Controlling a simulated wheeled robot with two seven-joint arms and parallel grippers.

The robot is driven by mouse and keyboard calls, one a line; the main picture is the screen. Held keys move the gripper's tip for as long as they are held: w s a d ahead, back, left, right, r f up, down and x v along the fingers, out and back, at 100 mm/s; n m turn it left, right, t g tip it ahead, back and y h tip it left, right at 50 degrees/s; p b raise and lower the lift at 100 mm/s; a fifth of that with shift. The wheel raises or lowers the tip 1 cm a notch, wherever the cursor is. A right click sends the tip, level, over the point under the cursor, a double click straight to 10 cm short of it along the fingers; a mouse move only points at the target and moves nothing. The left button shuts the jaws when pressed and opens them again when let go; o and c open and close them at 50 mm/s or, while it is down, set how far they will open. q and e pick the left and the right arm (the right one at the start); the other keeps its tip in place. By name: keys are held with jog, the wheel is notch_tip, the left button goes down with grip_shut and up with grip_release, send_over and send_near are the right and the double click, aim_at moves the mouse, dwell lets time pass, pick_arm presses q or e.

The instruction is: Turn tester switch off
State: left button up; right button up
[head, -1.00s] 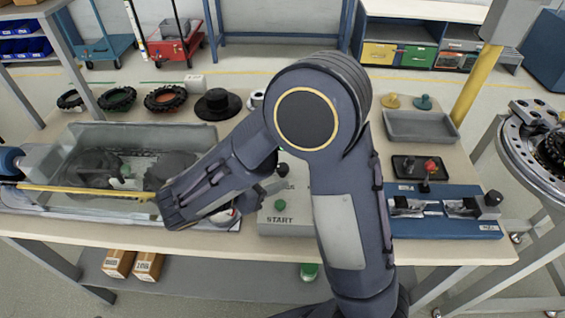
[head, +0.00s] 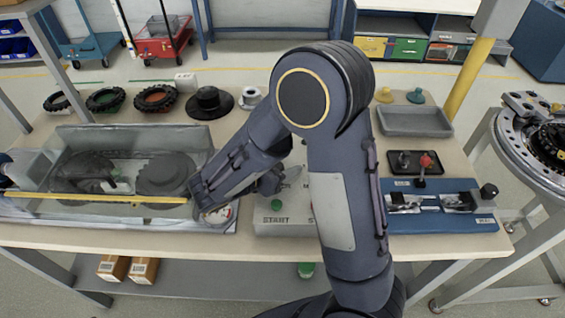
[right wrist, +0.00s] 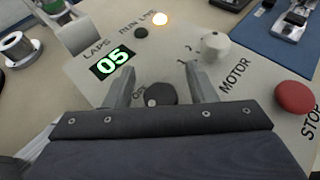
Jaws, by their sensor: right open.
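The tester's control box (head: 285,226) stands at the table's front edge, partly hidden by my right arm in the head view. In the right wrist view its panel (right wrist: 90,92) shows a dark round knob (right wrist: 161,94) beside a partly covered OFF label. My right gripper (right wrist: 160,75) is open, with one finger on each side of this knob; I cannot tell whether they touch it. In the head view my right gripper (head: 273,182) is over the box. The panel also has a lit green display (right wrist: 113,62) reading 05, a white MOTOR knob (right wrist: 215,45) and a red STOP button (right wrist: 296,97).
A clear-walled tester bin (head: 180,135) with dark wheels and a yellow front bar (head: 100,197) is left of the box. A blue fixture (head: 440,215) is to the right. Tyres (head: 105,99) line the back. A yellowish lamp (right wrist: 160,18) glows on the panel.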

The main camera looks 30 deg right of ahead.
jog(key=c, duration=1)
